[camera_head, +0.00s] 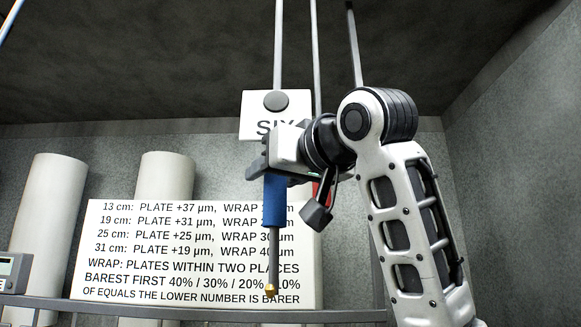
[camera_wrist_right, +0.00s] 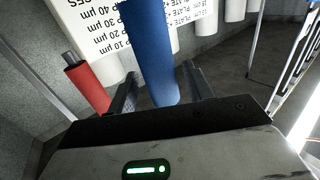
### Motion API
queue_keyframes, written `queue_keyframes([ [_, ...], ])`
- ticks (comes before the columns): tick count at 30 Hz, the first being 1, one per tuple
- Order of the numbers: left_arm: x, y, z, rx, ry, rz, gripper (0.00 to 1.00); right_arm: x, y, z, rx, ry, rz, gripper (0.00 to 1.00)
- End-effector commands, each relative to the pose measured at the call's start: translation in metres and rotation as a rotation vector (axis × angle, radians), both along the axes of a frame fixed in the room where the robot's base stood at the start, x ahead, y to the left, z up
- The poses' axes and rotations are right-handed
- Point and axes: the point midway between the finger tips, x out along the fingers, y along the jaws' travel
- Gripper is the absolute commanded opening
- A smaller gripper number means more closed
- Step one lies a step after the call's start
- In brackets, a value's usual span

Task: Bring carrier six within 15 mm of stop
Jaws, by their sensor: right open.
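A white card reading SIX (camera_head: 258,108), partly covered by my right arm, hangs by a thin rod (camera_head: 278,45). Below it is a blue grip (camera_head: 275,205) with a grey rod and brass tip (camera_head: 270,290) under it; this looks like carrier six. My right gripper (camera_head: 277,168) is open at the upper part of the blue grip. In the right wrist view the blue grip (camera_wrist_right: 148,45) stands between the open fingers; contact cannot be told. A red grip (camera_head: 317,190) is mostly hidden behind the gripper; a red grip also shows in the wrist view (camera_wrist_right: 86,88). I cannot identify the stop.
A white board of printed text (camera_head: 150,250) stands behind the blue grip. White cylinders (camera_head: 48,225) (camera_head: 165,180) stand left of and behind it. A grey rail (camera_head: 215,314) crosses low in front. A small grey device (camera_head: 8,268) is at far left. Walls close in the back and right.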

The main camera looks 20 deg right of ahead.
Motion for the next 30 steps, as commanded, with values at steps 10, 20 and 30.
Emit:
queue_keyframes([
  [10,0.003,0.0,-0.007,0.001,-0.017,-0.001,0.0,-0.058,-0.018,-0.001,0.001,-0.008,0.0,0.51],
  [20,0.002,-0.002,-0.014,0.0,-0.009,-0.012,0.0,-0.128,-0.04,0.0,0.001,-0.005,-0.002,0.51],
  [30,0.003,-0.008,-0.033,-0.003,0.028,-0.029,0.0,-0.151,-0.048,0.0,0.0,-0.001,-0.002,0.51],
])
